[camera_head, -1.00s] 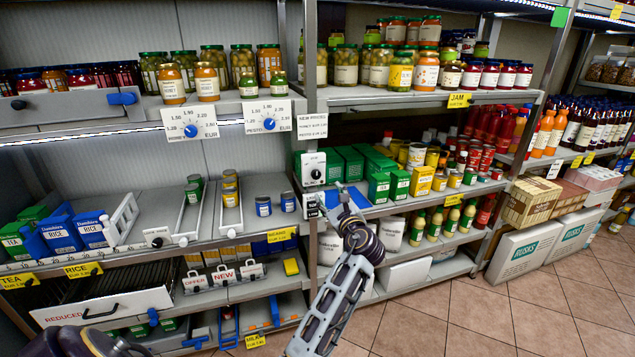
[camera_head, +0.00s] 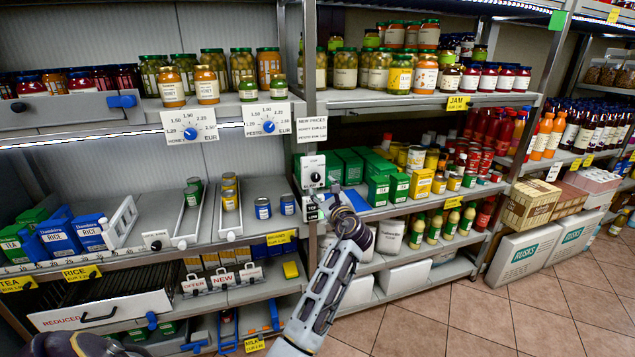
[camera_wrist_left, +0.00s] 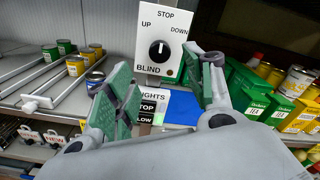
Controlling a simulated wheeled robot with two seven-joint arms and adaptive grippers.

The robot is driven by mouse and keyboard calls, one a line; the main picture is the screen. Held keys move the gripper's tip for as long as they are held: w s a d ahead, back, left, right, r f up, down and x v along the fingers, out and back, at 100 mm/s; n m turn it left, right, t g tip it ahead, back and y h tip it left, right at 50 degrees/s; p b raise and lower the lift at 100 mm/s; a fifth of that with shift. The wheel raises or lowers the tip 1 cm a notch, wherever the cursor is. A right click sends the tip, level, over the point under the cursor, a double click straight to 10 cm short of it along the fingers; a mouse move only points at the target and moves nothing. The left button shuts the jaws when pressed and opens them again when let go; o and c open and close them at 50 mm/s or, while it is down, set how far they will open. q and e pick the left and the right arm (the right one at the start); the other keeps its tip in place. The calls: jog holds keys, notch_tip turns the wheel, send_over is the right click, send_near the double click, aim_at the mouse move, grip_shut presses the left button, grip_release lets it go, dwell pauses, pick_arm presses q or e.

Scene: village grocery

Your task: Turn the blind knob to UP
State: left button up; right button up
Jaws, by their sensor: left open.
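The blind panel (camera_head: 313,160) is a white plate on the shelf post, and it also shows in the left wrist view (camera_wrist_left: 146,22). It is marked STOP at the top, UP at the left, DOWN at the right and BLIND below. Its round black knob (camera_wrist_left: 159,51) has a white line pointing straight up at STOP. My left gripper (camera_wrist_left: 168,97) is open and empty, its green-padded fingers apart on either side below the knob. In the head view my left gripper (camera_head: 333,200) is just below the panel. No contact with the knob shows. My right gripper is not in view.
A lights plate (camera_wrist_left: 148,97) sits below the blind panel, partly hidden by a finger. Green boxes (camera_wrist_left: 258,103) stand close at the right. Cans (camera_wrist_left: 75,66) stand on the shelf at the left. A blue honey dial (camera_head: 190,133) is farther left.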

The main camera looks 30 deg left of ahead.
aim_at(317, 179)
pick_arm(q)
jog(key=x, duration=0.6)
jog(key=shift+w+a, duration=0.15)
jog(key=shift+x, duration=0.75)
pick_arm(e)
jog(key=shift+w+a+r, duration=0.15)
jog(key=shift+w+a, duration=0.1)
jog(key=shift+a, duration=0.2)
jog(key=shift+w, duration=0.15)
pick_arm(q)
jog(key=c, duration=1)
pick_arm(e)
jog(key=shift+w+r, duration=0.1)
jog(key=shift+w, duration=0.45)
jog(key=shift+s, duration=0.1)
